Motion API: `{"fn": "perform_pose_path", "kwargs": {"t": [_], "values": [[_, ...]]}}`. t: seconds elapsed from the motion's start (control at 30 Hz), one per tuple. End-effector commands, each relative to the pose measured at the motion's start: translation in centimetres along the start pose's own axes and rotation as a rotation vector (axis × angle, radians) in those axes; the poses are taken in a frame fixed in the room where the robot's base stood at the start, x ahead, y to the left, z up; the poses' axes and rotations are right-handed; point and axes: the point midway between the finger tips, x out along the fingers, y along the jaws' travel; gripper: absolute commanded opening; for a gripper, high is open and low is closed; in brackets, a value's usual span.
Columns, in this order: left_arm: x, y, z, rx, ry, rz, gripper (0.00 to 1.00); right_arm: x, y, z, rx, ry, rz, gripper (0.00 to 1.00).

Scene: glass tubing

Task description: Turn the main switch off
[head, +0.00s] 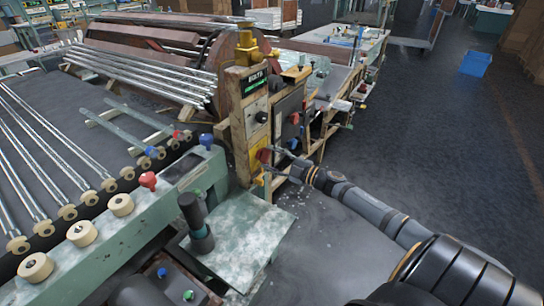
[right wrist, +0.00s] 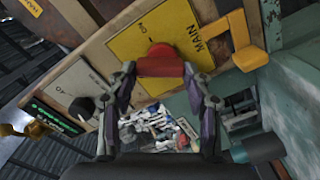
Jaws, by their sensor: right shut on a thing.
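The main switch is a red knob (right wrist: 160,61) on a yellow plate (right wrist: 124,44) marked MAIN and ON, seen close in the right wrist view. In the head view the red knob (head: 263,155) sits low on the front of the wooden control post (head: 238,120). My right gripper (right wrist: 160,73) is shut on the red knob, with one finger at each side of it. In the head view my right gripper (head: 279,157) reaches the post from the right and partly covers the plate. The knob's exact pointing is hard to read.
A yellow bracket (right wrist: 246,42) stands out close beside the plate. A black dial (right wrist: 81,108) and a green display (right wrist: 55,118) share the panel. In the head view, a dark grey box (head: 290,118) stands right of the post. Open floor (head: 430,130) lies to the right.

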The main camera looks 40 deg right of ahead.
Motion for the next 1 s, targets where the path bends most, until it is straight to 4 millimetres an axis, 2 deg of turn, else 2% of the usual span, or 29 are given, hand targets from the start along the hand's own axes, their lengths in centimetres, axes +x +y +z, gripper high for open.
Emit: {"fn": "perform_pose_path", "kwargs": {"t": [0.5, 1.0], "values": [[-1.00, -0.05, -0.14, 0.000, 0.000, 0.000, 0.00, -0.05, -0.28, -0.05, -0.423, -0.001, -0.002, 0.19], [-1.16, -0.05, -0.16, 0.000, 0.001, 0.000, 0.00, -0.07, -0.41, -0.01, -0.583, -0.001, -0.003, 0.19]]}}
